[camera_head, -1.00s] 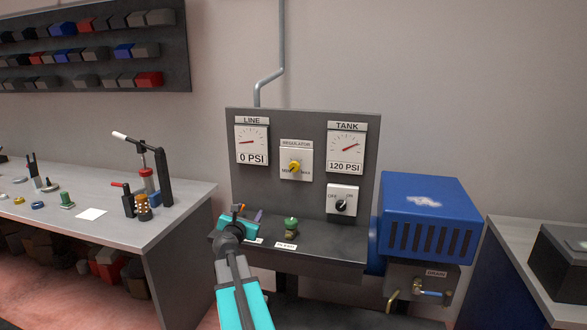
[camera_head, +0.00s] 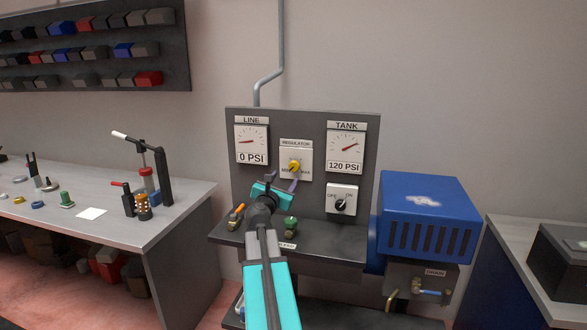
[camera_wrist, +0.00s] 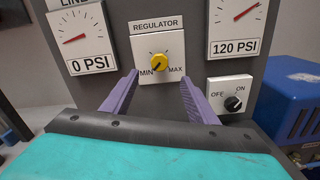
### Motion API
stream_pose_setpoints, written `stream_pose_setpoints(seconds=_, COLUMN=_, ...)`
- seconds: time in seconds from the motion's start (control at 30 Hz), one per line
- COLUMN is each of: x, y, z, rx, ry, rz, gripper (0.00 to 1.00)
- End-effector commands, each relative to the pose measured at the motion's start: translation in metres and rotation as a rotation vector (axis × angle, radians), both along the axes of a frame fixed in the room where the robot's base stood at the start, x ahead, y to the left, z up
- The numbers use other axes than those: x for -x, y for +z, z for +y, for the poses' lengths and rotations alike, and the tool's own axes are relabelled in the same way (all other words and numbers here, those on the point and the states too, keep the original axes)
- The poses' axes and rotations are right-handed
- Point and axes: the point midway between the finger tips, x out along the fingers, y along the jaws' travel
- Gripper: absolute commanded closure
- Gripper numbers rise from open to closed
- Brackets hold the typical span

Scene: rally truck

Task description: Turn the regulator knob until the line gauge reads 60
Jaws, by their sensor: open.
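The yellow regulator knob (camera_head: 294,166) sits on a white plate marked MIN and MAX. In the wrist view the knob (camera_wrist: 159,62) has its pointer toward the lower left, near MIN. The line gauge (camera_head: 252,143) reads 0 PSI; it also shows in the wrist view (camera_wrist: 83,37). My gripper (camera_head: 284,181) is just below and left of the knob in the head view. In the wrist view its purple fingers (camera_wrist: 160,89) are wide apart and empty, one on each side below the regulator plate, not touching the knob.
The tank gauge (camera_head: 345,147) reads 120 PSI. An OFF/ON switch (camera_head: 342,200) sits below it. A green-topped fitting (camera_head: 290,227) and an orange-tipped piece (camera_head: 236,216) stand on the shelf below. A blue compressor (camera_head: 430,217) is to the right.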

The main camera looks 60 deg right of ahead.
Motion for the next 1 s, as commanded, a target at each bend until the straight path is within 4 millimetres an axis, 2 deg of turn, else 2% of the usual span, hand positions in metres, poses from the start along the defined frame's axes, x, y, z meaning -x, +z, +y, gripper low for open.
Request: stream_pose_setpoints(seconds=1.0, x=-0.028, y=0.001, z=-0.084, rx=0.000, ry=0.001, rz=0.001, gripper=0.47)
